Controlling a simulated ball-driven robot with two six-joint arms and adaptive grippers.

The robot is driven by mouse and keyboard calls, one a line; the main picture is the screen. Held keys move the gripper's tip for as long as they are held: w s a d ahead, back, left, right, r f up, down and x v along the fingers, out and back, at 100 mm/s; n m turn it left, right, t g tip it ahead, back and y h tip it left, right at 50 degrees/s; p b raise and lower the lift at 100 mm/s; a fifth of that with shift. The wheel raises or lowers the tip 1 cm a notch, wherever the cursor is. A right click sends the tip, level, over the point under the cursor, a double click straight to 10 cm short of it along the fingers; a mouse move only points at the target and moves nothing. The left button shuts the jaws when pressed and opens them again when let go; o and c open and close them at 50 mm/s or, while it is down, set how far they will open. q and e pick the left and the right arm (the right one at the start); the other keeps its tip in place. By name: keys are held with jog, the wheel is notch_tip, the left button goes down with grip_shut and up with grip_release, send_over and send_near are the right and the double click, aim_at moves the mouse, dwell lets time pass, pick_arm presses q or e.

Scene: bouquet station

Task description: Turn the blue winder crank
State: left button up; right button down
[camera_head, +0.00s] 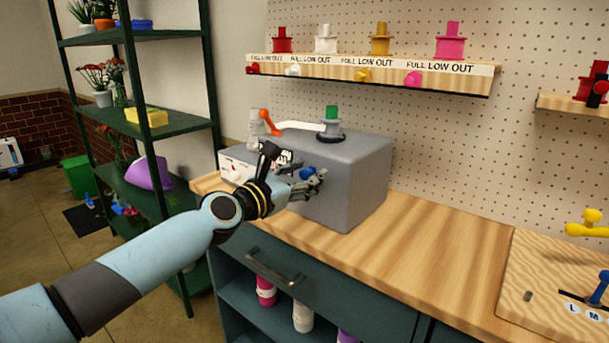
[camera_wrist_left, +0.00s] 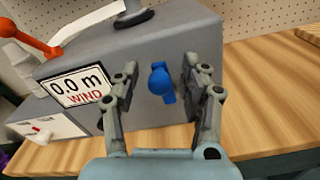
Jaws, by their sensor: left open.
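The blue winder crank (camera_head: 307,173) is a small blue knob on the front face of a grey box-shaped winder (camera_head: 358,185). In the left wrist view the crank (camera_wrist_left: 161,83) shows between the two open fingers of my left gripper (camera_wrist_left: 162,92), nearer the right finger. I cannot tell whether that finger touches it. A sign on the winder reads "0.0 m WIND" (camera_wrist_left: 80,87). In the head view my left gripper (camera_head: 305,183) is in front of the winder's front face, its fingers at the crank. My right gripper is not in view.
An orange lever (camera_head: 269,123) and a green-topped post (camera_head: 331,113) are on top of the winder. A white panel (camera_head: 236,168) is at its left.

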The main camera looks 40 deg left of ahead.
pick_arm(q)
jog(key=shift+c, duration=0.3)
jog(key=shift+r, duration=0.1)
grip_shut()
jog(key=shift+d+m, duration=0.1)
jog(key=shift+m, duration=0.2)
